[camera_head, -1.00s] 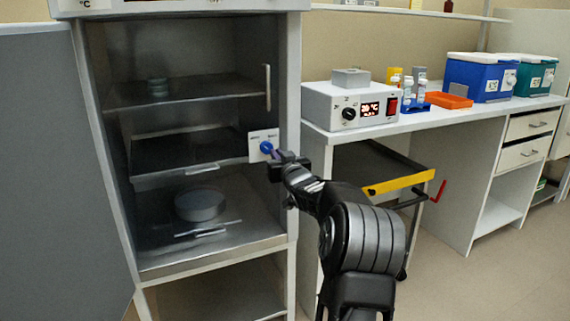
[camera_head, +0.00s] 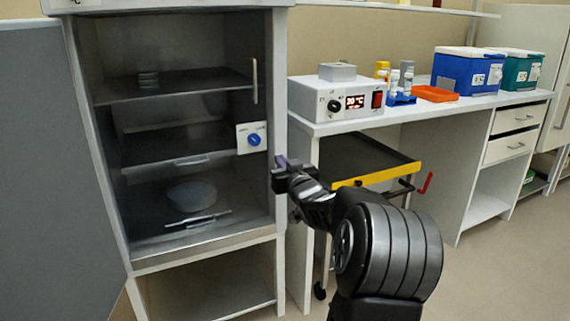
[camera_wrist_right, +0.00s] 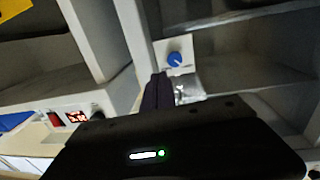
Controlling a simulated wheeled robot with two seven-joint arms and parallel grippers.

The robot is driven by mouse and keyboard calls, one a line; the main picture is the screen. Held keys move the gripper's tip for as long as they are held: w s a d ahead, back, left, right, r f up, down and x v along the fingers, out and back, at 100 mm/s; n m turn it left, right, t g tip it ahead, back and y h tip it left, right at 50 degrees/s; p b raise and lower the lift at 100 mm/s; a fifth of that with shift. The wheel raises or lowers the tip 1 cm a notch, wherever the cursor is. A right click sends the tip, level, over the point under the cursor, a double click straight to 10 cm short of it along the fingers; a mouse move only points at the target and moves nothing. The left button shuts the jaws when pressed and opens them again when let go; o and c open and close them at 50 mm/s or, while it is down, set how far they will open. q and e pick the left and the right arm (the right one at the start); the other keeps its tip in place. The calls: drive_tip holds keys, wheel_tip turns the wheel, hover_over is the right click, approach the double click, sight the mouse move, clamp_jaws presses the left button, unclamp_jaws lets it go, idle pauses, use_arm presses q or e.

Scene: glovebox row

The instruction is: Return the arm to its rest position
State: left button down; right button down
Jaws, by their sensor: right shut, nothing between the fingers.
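My right gripper (camera_head: 283,163) is shut and empty. It is in front of the right edge of the open cabinet (camera_head: 280,110), below and to the right of the blue knob (camera_head: 254,140), and apart from it. In the right wrist view the shut fingers (camera_wrist_right: 157,92) point toward the cabinet, with the knob (camera_wrist_right: 174,58) beyond their tips. The knob sits on a white plate (camera_head: 242,147). My left gripper is in neither view.
To the right is a bench with a heater box (camera_head: 312,98), an orange tray (camera_head: 436,94) and a blue cooler (camera_head: 462,74). A cart with a yellow edge (camera_head: 375,174) stands beneath. Floor at right is clear.

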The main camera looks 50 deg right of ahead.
drive_tip(key=shift+v, duration=0.9)
drive_tip(key=shift+s+d+f, duration=0.1)
drive_tip(key=shift+d, duration=0.05)
